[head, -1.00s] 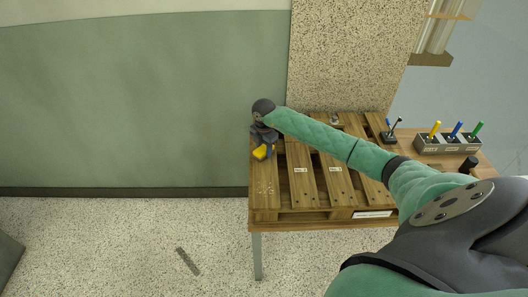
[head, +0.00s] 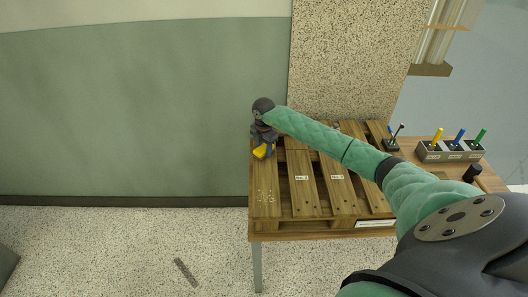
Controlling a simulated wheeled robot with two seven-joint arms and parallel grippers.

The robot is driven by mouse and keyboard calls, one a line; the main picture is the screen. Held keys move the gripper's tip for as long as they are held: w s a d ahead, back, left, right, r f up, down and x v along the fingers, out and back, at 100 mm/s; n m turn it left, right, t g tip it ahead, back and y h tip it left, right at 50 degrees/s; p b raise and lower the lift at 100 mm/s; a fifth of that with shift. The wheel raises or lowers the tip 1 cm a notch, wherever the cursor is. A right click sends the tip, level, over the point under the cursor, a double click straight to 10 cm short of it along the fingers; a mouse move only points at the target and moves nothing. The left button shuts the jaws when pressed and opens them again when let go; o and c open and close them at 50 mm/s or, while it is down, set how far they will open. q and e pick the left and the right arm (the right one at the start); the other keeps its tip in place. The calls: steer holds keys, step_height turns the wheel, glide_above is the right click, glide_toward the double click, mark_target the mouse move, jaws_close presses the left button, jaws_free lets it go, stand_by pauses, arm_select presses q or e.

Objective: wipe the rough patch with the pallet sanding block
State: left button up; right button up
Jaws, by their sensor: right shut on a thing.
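The wooden pallet (head: 311,222) lies on a table at the right of the head view. The rough patch shows as pale specks on its leftmost plank (head: 265,196). The gripper hides part of the block, and my right arm covers the right part of the pallet. My left gripper is not in view.
A grey holder (head: 448,152) with yellow, blue and green-handled tools stands on the table at right. A small dark stand (head: 391,145) is left of it. A green wall panel (head: 130,110) and a speckled pillar (head: 345,60) are behind. A grey strip (head: 186,272) lies on the floor.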

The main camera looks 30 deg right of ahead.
mark_target(264, 167)
steer(key=shift+s+a+p, duration=0.5)
steer(key=shift+s+p, duration=0.1)
steer(key=shift+s, duration=0.25)
steer(key=shift+s+a+f+p, duration=0.1)
steer(key=shift+s+a+p, duration=0.3)
steer(key=shift+s, duration=0.35)
steer(key=shift+s+a+p, duration=0.15)
steer(key=shift+s+a, duration=0.3)
steer(key=shift+s, duration=0.25)
steer(key=shift+s+a+p, duration=0.55)
steer(key=shift+s+a, duration=0.15)
steer(key=shift+s, duration=0.35)
steer(key=shift+r+p, duration=0.4)
steer(key=shift+r, duration=0.4)
steer(key=shift+r+p, duration=1.2)
steer(key=shift+r, duration=1.6)
